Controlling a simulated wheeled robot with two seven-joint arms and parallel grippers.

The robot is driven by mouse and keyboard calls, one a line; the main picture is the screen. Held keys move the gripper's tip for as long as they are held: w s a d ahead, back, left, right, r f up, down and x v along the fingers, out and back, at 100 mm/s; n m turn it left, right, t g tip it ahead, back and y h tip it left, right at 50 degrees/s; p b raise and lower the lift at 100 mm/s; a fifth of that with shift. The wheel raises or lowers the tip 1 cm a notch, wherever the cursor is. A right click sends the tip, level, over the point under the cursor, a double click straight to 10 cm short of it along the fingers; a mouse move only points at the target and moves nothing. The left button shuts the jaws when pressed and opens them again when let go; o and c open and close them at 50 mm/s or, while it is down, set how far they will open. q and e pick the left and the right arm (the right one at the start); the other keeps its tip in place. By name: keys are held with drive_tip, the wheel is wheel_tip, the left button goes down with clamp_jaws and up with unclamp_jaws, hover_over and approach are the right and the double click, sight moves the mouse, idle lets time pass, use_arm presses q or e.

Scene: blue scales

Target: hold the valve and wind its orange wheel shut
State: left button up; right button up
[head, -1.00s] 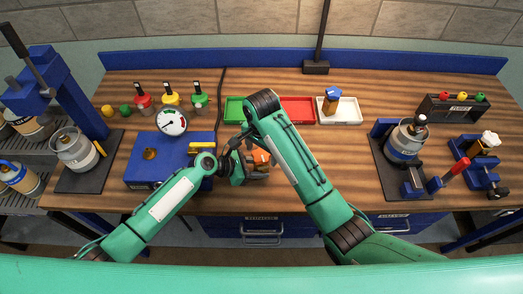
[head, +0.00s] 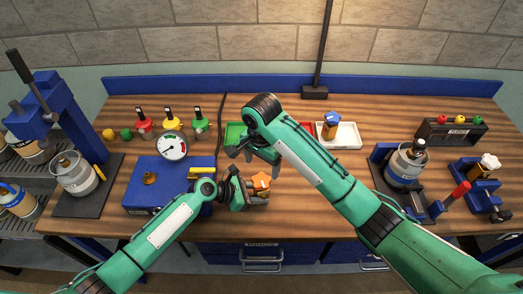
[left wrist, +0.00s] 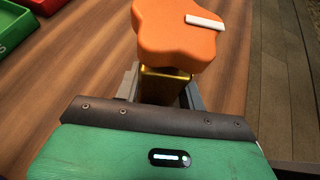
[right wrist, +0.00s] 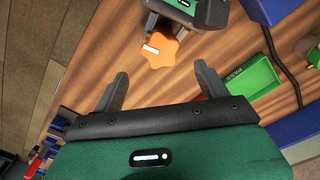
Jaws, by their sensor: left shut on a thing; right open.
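The valve's orange wheel (head: 261,181) shows at the front middle of the bench, with lobed edges and a white mark on top in the left wrist view (left wrist: 175,30). Its brass body (left wrist: 165,86) sits below the wheel between the fingers of my left gripper (head: 250,193), which is shut on it. My right gripper (head: 257,158) is behind the wheel, open and empty. In the right wrist view, the wheel (right wrist: 157,50) lies beyond the open fingertips, apart from them.
A blue test box with a gauge (head: 173,146) stands left of the valve. Green (head: 234,132), red (head: 308,128) and white (head: 347,136) trays lie behind; a blue-capped valve stands at the white one. Vices and a gas canister (head: 405,168) are at the right.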

drive_tip(key=shift+a+r, duration=0.1)
drive_tip(key=shift+r, duration=2.55)
use_arm(q)
drive_tip(key=o, duration=0.8)
drive_tip(key=shift+o, duration=0.2)
